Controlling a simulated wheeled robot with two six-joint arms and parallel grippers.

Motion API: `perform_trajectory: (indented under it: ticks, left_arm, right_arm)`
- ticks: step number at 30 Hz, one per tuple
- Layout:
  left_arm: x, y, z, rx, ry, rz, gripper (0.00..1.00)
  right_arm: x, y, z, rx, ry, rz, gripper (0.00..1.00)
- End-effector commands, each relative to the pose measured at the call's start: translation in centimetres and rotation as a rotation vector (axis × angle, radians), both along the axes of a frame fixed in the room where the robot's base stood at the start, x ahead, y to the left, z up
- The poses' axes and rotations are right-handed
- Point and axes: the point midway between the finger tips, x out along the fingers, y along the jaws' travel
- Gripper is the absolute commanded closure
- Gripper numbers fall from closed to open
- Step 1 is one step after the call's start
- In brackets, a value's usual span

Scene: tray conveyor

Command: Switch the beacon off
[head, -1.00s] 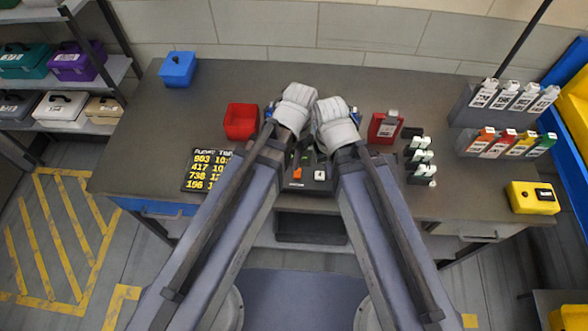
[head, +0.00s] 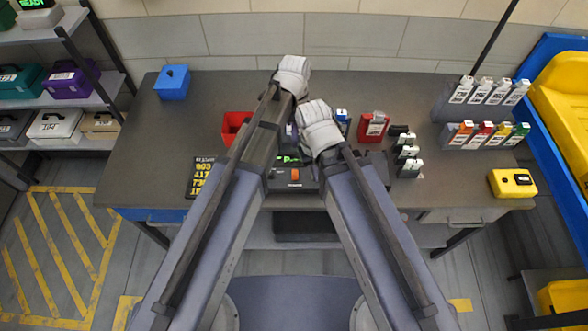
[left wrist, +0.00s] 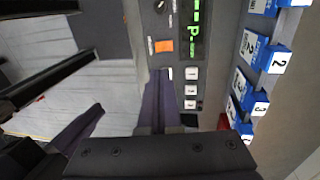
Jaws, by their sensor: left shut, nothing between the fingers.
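A dark control panel (head: 308,184) at the bench's front edge carries an orange switch (head: 295,174) and a green-lit display (head: 288,159). In the left wrist view the orange switch (left wrist: 164,46), the display (left wrist: 190,38), a knob (left wrist: 161,6) and three white buttons (left wrist: 191,89) show. My left gripper (left wrist: 161,74) is shut and empty, its purple fingertips at the panel, left of the white buttons; whether they touch it I cannot tell. In the head view the left gripper (head: 290,132) is partly hidden by the arm. My right gripper is hidden behind its arm. I cannot make out a beacon.
Blue numbered blocks (left wrist: 270,58) stand beside the panel. A red bin (head: 232,125) and a dark price board (head: 200,176) lie left. A red box (head: 373,127) and dark white-topped blocks (head: 408,160) stand right. A yellow box (head: 512,183) sits at the far right.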

Motion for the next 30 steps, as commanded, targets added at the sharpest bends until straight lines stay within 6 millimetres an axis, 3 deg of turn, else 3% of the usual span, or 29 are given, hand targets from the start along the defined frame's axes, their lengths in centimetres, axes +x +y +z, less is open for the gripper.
perform_trajectory:
  ticks: [11, 30]
  left_arm:
    - [-0.2, 0.0, -1.3, 0.001, -0.001, 0.002, 1.0]
    - [-1.5, 0.0, -9.7, 0.0, -0.001, 0.002, 1.0]
  right_arm:
    - [0.0, 0.0, -1.3, 0.0, 0.0, 0.0, 1.0]
    - [0.0, 0.0, -9.7, 0.0, 0.0, -0.003, 1.0]
